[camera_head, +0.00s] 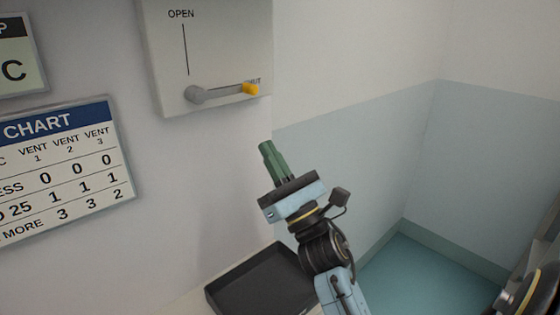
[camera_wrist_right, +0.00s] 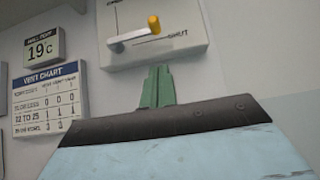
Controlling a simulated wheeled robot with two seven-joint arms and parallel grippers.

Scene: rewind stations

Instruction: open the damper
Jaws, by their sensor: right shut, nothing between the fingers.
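The damper is a pale wall panel (camera_head: 225,45) marked OPEN at the top and SHUT at the right. Its grey lever (camera_head: 220,93) points right along the SHUT mark, with a yellow knob (camera_head: 250,89) at its end. The lever and yellow knob also show in the right wrist view (camera_wrist_right: 154,25). My right gripper (camera_head: 266,147) has green fingers, shut and empty, below and slightly right of the knob and apart from it. In the right wrist view the fingers (camera_wrist_right: 157,72) point up toward the panel. My left gripper is not in view.
A vent chart (camera_head: 65,165) hangs on the wall at the left, below a display (camera_head: 15,65) that reads 19 °C in the right wrist view (camera_wrist_right: 43,48). The space between fingers and panel looks clear.

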